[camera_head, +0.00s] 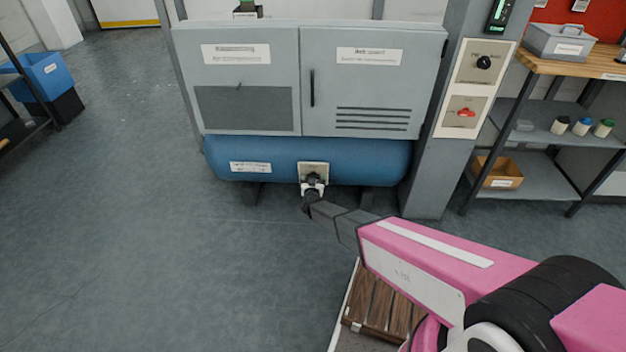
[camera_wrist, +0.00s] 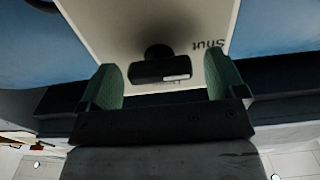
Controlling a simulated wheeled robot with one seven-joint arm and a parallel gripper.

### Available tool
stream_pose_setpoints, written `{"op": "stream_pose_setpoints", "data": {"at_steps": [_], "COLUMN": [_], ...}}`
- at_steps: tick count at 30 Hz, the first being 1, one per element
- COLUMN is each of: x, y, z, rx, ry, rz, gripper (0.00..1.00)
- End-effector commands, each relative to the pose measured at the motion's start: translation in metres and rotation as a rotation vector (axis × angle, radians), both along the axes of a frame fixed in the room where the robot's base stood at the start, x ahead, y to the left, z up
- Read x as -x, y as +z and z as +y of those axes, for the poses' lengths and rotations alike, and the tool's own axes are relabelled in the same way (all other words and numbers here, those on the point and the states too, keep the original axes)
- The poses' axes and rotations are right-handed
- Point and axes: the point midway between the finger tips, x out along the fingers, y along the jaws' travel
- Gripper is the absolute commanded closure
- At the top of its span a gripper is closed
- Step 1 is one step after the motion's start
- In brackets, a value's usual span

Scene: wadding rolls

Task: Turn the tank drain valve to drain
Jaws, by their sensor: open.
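The blue tank (camera_head: 270,152) lies under a grey cabinet. The drain valve's beige plate (camera_head: 314,167) is on the tank's front, and my gripper (camera_head: 313,186) is right in front of it, covering much of it. In the wrist view, the plate (camera_wrist: 125,20) fills the upper middle, with the word "Shut" upside down at right. The dark valve handle (camera_wrist: 160,70) lies crosswise between the two green fingertips of my gripper (camera_wrist: 160,82). The fingers stand apart, with a gap on each side of the handle. Other lettering on the plate is partly hidden behind the handle.
The grey cabinet (camera_head: 250,80) overhangs the tank. A grey post (camera_head: 425,180) with a black knob (camera_head: 484,62) and a red switch (camera_head: 466,113) stands at right, beside a shelf unit (camera_head: 540,175). Open floor (camera_head: 150,230) lies at left.

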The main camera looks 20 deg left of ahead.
Motion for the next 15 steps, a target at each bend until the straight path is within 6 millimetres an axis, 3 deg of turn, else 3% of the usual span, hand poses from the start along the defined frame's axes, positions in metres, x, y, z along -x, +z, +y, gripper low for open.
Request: {"op": "stream_pose_setpoints", "data": {"at_steps": [4, 5, 9, 15], "x": [0.0005, 0.0005, 0.0007, 0.0007], "y": [0.0000, 0.0000, 0.0000, -0.0001], "z": [-0.0002, -0.0002, -0.0002, -0.0003], "rx": [0.000, 0.000, 0.000, -0.004], "ry": [0.000, 0.000, 0.000, 0.000], "rz": [0.000, 0.000, 0.000, 0.001], "gripper": [0.11, 0.17, 0.60, 0.60]}}
